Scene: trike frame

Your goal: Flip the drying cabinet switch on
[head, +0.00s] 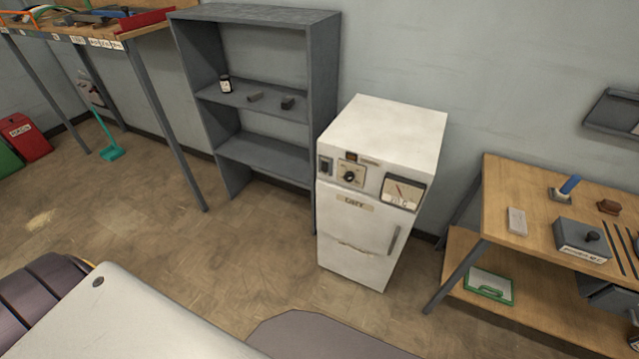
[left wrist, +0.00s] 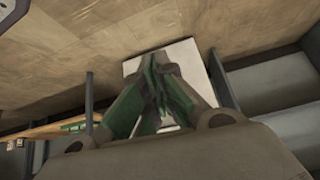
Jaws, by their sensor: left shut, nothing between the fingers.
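The drying cabinet (head: 345,238) is a white upright box on the floor, right of the middle in the head view. Its front has a dark switch (head: 325,166) at the upper left, a black dial (head: 350,176) beside it, and a gauge (head: 403,192) at the right. The switch is too small to tell its position. My left gripper (left wrist: 160,72) shows only in the left wrist view; its green-padded fingers are shut and empty. A pale surface (left wrist: 194,68), perhaps the cabinet, shows behind the fingers; contact cannot be told. My right gripper is out of view.
A grey shelf (head: 256,21) with small items stands left of the cabinet. A wooden table (head: 500,190) with a grey box (head: 581,240) and other items stands to the right. A workbench (head: 150,28) stands at the far left. Brown floor before the cabinet is clear.

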